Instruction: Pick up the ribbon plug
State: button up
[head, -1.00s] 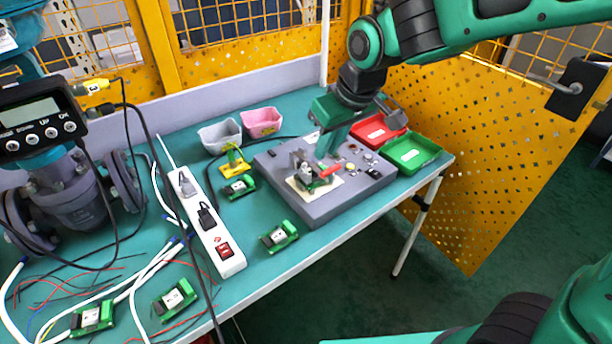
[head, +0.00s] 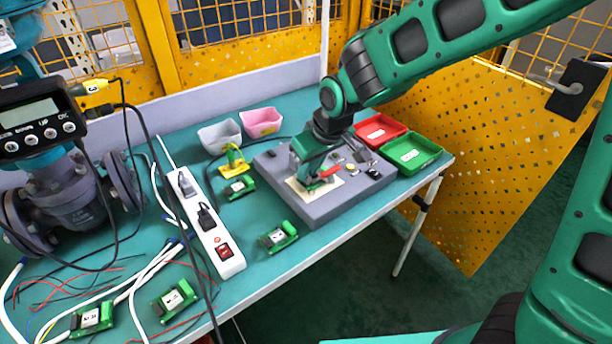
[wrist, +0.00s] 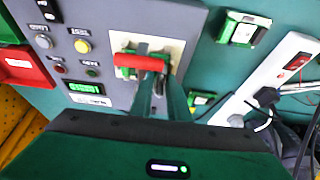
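I cannot make out a ribbon plug for certain in either view. My gripper (head: 303,170) is low over the grey test box (head: 325,210), at the white plate (head: 318,190) with a red-handled clamp (head: 330,171). In the wrist view, my gripper (wrist: 160,86) points at the clamp's red handle (wrist: 139,62) and white plate (wrist: 119,40). Its two fingers stand apart, with grey and dark clamp parts showing between them. I cannot tell whether the fingers touch anything. The fingers hide part of the plate.
Red (head: 380,130) and green (head: 411,153) trays stand to the right, grey (head: 220,137) and pink (head: 261,122) bins behind. A white power strip (head: 212,222) and several green boards lie left. A valve with a positioner (head: 40,125) stands far left. Loose cables cross the front left.

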jog(key=shift+w+f, duration=0.15)
jog(key=shift+f, duration=0.2)
jog(key=shift+a, duration=0.1)
grip_shut()
jog(key=shift+r, duration=0.1)
